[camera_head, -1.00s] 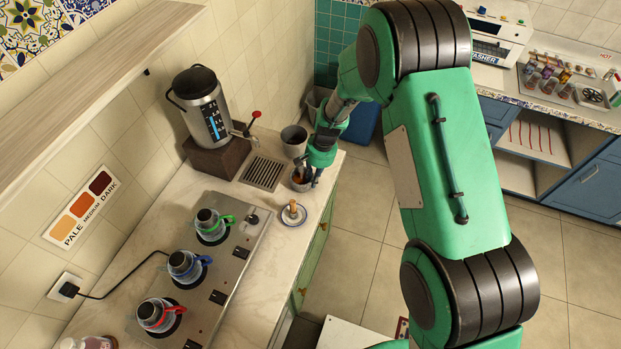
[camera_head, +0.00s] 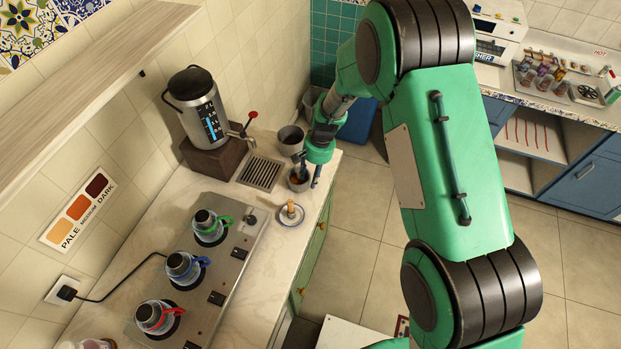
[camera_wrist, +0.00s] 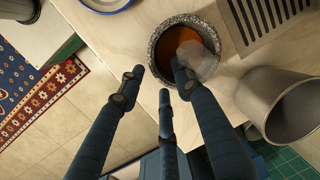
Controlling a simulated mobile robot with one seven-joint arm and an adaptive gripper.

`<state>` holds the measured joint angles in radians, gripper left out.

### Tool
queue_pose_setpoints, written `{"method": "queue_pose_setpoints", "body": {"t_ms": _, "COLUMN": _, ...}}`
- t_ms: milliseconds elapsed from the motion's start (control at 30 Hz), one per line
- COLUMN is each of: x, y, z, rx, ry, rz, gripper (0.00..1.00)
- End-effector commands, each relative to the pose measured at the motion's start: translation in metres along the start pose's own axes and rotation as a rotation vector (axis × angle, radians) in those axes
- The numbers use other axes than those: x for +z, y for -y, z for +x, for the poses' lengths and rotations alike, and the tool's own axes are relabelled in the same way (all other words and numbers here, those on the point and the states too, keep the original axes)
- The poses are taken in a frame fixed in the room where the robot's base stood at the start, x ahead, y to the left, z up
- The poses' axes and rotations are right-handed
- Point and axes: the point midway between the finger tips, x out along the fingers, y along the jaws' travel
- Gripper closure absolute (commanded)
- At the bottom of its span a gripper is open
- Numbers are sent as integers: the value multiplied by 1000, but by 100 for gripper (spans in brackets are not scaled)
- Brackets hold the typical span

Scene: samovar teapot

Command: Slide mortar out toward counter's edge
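The mortar (camera_head: 298,182) is a small speckled grey stone bowl with orange-brown contents. It stands upright on the counter (camera_head: 240,232) near its right edge. In the wrist view the mortar (camera_wrist: 153,53) is at upper middle, with a pale hazy patch over part of its inside. My gripper (camera_head: 311,172) is at the mortar's edge-side rim. In the wrist view my gripper (camera_wrist: 157,80) has its three fingers spread. One fingertip reaches over the rim, and the others are outside the bowl. I cannot tell whether any finger touches it.
A grey metal cup (camera_head: 291,139) stands just behind the mortar. A drain grate (camera_head: 261,173) and a samovar (camera_head: 203,110) are to its left. A saucer with a wooden-handled item (camera_head: 291,212) is in front. The stove (camera_head: 196,270) holds several pots. Open floor lies right of the counter.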

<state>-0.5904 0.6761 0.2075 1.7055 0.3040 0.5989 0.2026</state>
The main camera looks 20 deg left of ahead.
Motion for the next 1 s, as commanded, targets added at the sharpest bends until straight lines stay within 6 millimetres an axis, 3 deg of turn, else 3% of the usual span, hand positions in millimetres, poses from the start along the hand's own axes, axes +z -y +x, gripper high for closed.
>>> {"method": "queue_pose_setpoints", "body": {"t_ms": 600, "x": -1, "y": 0, "z": -92, "rx": 0, "ry": -2, "rz": 0, "gripper": 66}}
{"method": "queue_pose_setpoints", "body": {"t_ms": 1000, "x": 0, "y": 0, "z": -104, "rx": 1, "ry": 0, "rz": 0, "gripper": 66}}
